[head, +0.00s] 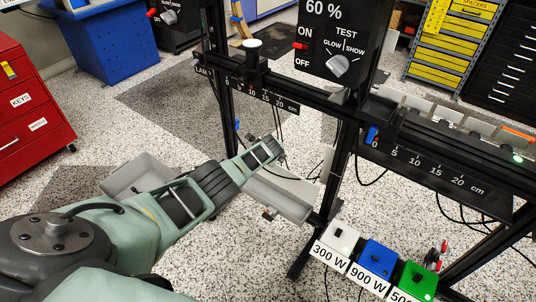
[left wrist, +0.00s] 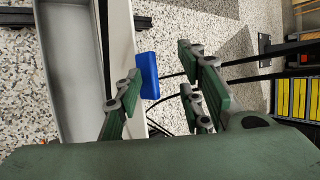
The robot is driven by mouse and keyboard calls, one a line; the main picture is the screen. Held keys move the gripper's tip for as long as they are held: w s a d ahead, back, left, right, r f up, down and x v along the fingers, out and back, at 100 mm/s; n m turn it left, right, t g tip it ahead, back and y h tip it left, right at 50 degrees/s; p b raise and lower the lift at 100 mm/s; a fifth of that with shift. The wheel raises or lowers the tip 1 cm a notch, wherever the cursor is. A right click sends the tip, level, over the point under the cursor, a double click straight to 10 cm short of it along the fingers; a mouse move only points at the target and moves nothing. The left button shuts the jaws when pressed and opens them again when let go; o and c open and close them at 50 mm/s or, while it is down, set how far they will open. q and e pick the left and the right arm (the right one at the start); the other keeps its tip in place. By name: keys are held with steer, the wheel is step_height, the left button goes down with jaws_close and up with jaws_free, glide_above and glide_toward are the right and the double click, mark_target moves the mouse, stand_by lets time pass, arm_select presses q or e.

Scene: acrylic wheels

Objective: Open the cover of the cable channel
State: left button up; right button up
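A long pale grey channel (head: 282,196) runs low behind my left arm in the head view, its nearer end open and trough-like. In the left wrist view, a grey trough (left wrist: 72,75) with a pale side strip (left wrist: 122,45) fills the left side. A blue tab (left wrist: 147,75) sticks out beside this strip. My left gripper (left wrist: 163,70) is open, and the tab appears between its spread fingers, with no clear contact. In the head view, the left gripper (head: 268,154) is above the channel, its fingers hard to make out. I cannot tell which part is the cover. My right gripper is not in view.
A black frame with a ruled rail (head: 430,165) stands behind and right of the gripper, with loose black cables below. White (head: 341,236), blue (head: 376,256) and green (head: 414,279) switch boxes sit at lower right. A red cabinet (head: 30,105) stands left.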

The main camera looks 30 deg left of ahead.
arm_select(q)
steer(key=shift+w, duration=0.2)
steer(key=shift+s+d, duration=0.1)
steer(key=shift+d, duration=0.1)
steer(key=shift+s+d+r, duration=0.25)
steer(key=shift+s+r, duration=0.1)
steer(key=v, duration=1)
steer(key=shift+s+a, duration=0.25)
steer(key=shift+s, duration=0.15)
steer(key=shift+r, duration=0.15)
